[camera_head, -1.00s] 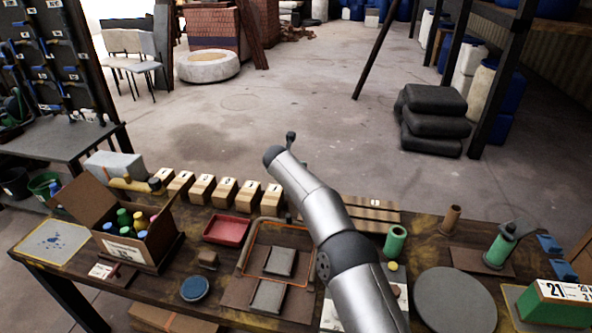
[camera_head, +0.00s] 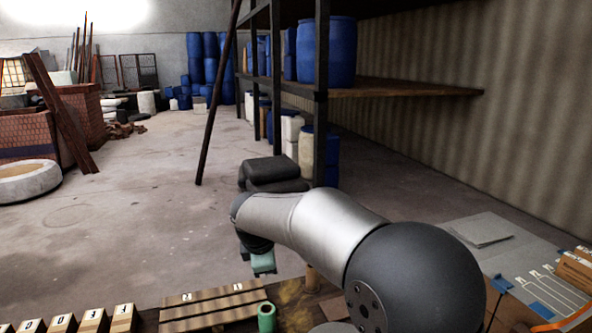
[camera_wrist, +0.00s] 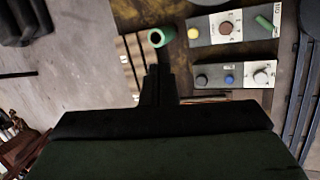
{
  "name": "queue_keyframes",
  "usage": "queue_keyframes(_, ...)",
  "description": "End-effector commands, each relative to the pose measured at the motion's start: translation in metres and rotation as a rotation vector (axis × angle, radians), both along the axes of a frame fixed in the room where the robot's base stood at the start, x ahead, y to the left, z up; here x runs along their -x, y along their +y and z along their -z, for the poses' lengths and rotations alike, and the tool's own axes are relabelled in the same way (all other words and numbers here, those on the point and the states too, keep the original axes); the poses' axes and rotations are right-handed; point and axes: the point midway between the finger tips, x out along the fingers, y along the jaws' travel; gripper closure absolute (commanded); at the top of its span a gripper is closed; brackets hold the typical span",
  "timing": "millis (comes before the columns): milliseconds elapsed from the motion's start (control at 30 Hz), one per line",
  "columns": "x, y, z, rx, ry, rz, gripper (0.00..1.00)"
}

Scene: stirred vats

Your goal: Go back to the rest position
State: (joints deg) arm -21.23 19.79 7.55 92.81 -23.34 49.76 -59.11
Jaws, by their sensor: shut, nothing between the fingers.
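My gripper (camera_wrist: 155,82) shows in the wrist view with its dark fingers pressed together and nothing between them. It hangs above the edge of the workbench, with bare floor to the left. In the head view my arm reaches left from the lower right. Its end, with a green part that seems to be my gripper's body (camera_head: 263,262), points down above the bench's far edge; the fingertips cannot be made out there. A hollow green cylinder (camera_head: 267,318) stands on the bench near it. The cylinder also shows in the wrist view (camera_wrist: 157,38), just beyond the fingertips.
A slatted wooden rack (camera_head: 205,308) and lettered wooden blocks (camera_head: 92,321) line the bench. Panels with knobs (camera_wrist: 203,32) lie beyond the gripper. A grey board (camera_head: 500,255) is at right. Shelving (camera_head: 410,88) stands behind; open floor lies left.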

Motion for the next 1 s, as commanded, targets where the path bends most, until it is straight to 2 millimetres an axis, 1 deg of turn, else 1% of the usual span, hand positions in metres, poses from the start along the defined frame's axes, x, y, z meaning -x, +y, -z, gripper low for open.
queue_keyframes(33, 0.024, -0.036, -0.006, -0.045, 0.017, 0.145, 1.0)
queue_keyframes(67, 0.038, -0.054, -0.007, -0.073, 0.029, 0.232, 1.0)
queue_keyframes(100, 0.058, -0.078, -0.007, -0.112, 0.044, 0.354, 1.0)
queue_keyframes(167, 0.092, -0.11, -0.005, -0.167, 0.066, 0.534, 1.0)
queue_keyframes(200, 0.115, -0.13, -0.002, -0.205, 0.081, 0.66, 1.0)
queue_keyframes(267, 0.152, -0.157, 0.004, -0.261, 0.1, 0.848, 1.0)
queue_keyframes(300, 0.177, -0.171, 0.009, -0.299, 0.111, 0.971, 1.0)
queue_keyframes(333, 0.195, -0.181, 0.014, -0.324, 0.121, 1.06, 1.0)
queue_keyframes(367, 0.212, -0.189, 0.018, -0.351, 0.129, 1.146, 1.0)
queue_keyframes(400, 0.234, -0.197, 0.025, -0.381, 0.14, 1.252, 1.0)
queue_keyframes(500, 0.279, -0.211, 0.04, -0.443, 0.163, 1.473, 1.0)
queue_keyframes(600, 0.307, -0.216, 0.052, -0.482, 0.18, 1.616, 1.0)
queue_keyframes(700, 0.32, -0.217, 0.057, -0.499, 0.187, 1.681, 1.0)
queue_keyframes(800, 0.322, -0.217, 0.059, -0.502, 0.19, 1.697, 1.0)
queue_keyframes(1000, 0.322, -0.217, 0.059, -0.5, 0.189, 1.693, 1.0)
